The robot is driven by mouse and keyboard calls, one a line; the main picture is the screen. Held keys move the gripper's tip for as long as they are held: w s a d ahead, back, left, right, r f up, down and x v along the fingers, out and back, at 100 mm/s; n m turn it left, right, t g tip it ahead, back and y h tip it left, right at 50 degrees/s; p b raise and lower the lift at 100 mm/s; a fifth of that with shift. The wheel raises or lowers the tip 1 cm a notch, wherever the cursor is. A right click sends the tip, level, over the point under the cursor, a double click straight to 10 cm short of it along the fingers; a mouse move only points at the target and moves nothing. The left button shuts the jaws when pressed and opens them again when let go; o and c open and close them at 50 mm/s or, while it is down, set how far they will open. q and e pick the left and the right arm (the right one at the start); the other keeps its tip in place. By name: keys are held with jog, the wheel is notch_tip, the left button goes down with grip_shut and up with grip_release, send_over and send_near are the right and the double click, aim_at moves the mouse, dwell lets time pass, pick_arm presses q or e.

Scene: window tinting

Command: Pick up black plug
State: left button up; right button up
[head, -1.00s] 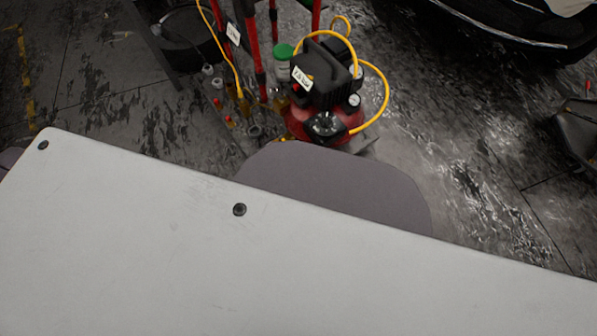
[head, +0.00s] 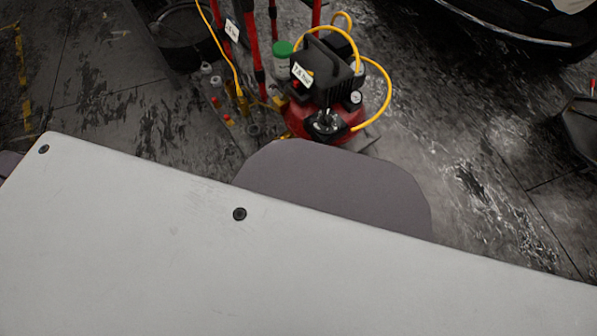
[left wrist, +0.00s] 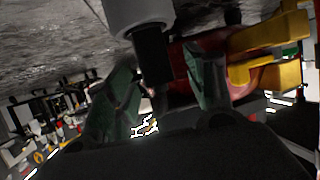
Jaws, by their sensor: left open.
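In the left wrist view, a short black cylinder (left wrist: 152,55), which looks like the black plug, hangs below a grey round part (left wrist: 138,14). My left gripper (left wrist: 163,72) is open, with its two dark green fingers on either side of the black cylinder. I cannot tell whether either finger touches it. In the head view neither gripper shows, and no black plug can be made out clearly. My right gripper is out of view.
The head view shows a red and black air compressor (head: 326,75) with a yellow hose (head: 388,90), red posts (head: 252,45) and small bottles (head: 214,82). A dark car (head: 520,22) stands at the upper right. Yellow bars (left wrist: 275,45) lie close right of my left gripper.

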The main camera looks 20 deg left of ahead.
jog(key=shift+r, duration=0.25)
pick_arm(q)
jog(key=shift+c, duration=0.5)
jog(key=c, duration=0.9)
jog(key=shift+c, duration=0.7)
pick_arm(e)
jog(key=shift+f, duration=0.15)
pick_arm(q)
jog(key=shift+r, duration=0.15)
jog(key=shift+r+p, duration=0.95)
jog(key=shift+r, duration=0.4)
notch_tip(320, 180, up, 6)
jog(key=p, duration=0.3)
jog(key=shift+p, duration=0.3)
jog(key=shift+r, duration=0.55)
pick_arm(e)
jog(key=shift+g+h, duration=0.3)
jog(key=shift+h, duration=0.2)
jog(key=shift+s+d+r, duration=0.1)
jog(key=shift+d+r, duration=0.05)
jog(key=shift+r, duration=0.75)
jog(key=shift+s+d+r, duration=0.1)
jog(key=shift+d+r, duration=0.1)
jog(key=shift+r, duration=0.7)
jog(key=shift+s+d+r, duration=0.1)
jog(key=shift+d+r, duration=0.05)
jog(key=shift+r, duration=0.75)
